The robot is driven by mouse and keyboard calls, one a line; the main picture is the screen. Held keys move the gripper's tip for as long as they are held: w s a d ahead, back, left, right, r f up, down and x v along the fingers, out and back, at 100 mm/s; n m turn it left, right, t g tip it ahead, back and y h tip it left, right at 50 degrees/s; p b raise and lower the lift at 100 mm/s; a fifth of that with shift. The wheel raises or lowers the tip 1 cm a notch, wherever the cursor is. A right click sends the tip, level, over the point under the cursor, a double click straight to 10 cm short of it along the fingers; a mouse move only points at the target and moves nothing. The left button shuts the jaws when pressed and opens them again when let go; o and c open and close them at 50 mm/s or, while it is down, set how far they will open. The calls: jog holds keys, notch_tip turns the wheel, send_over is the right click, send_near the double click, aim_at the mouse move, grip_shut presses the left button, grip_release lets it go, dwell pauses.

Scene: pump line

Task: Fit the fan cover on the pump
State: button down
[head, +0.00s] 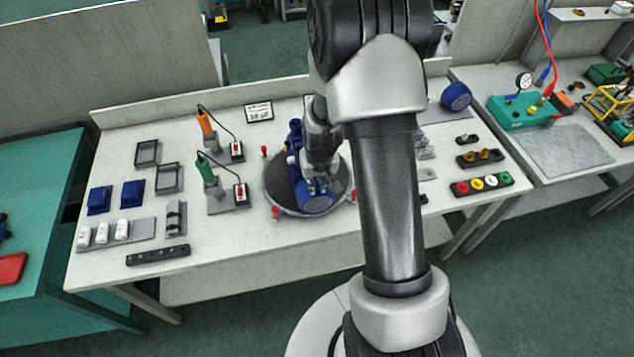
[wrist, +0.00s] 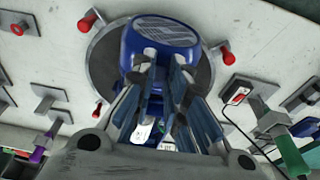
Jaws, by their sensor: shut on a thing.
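The fan cover (head: 319,204) is blue and rounded. In the wrist view the cover (wrist: 162,38) shows a slotted grey grille. My gripper (head: 318,183) is shut on it, over the round plate; the fingers (wrist: 165,88) reach its lower edge in the wrist view. The blue pump (head: 295,150) stands on the plate, just behind and left of the gripper in the head view. My gripper and arm hide part of the pump. I cannot tell whether the cover is seated on the pump or just apart from it.
The round dark plate (head: 275,193) has red knobs around its rim. Orange (head: 206,125) and green (head: 205,168) handled tools stand to the left. Another blue rounded part (head: 456,97) lies at the back right. A strip of coloured buttons (head: 482,184) lies at the right.

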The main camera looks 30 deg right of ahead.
jog(key=shift+w+d, duration=0.2)
jog(key=shift+w, duration=0.5)
jog(key=shift+w+d, duration=0.2)
jog(key=shift+w, duration=0.45)
jog(key=c, duration=1.5)
grip_release()
jog(key=shift+r, duration=0.1)
jog(key=shift+s+a+r+p, duration=0.1)
jog(key=shift+s+r+p, duration=0.1)
jog(key=shift+r+p, duration=0.55)
jog(key=shift+s+a+r+p, duration=0.15)
jog(key=shift+r+p, duration=0.25)
jog(key=shift+r, duration=0.8)
jog(key=shift+s+d+r+p, duration=0.1)
jog(key=shift+s+r+p, duration=0.15)
jog(key=shift+r+p, duration=0.5)
jog(key=shift+r, duration=0.15)
jog(key=shift+r, duration=0.1)
jog(key=r, duration=0.4)
jog(key=s+r, duration=0.1)
jog(key=r, duration=0.2)
jog(key=s+r, duration=0.1)
jog(key=r, duration=0.3)
jog(key=shift+s+a+r, duration=0.15)
jog(key=shift+a+r, duration=0.15)
jog(key=shift+a, duration=0.05)
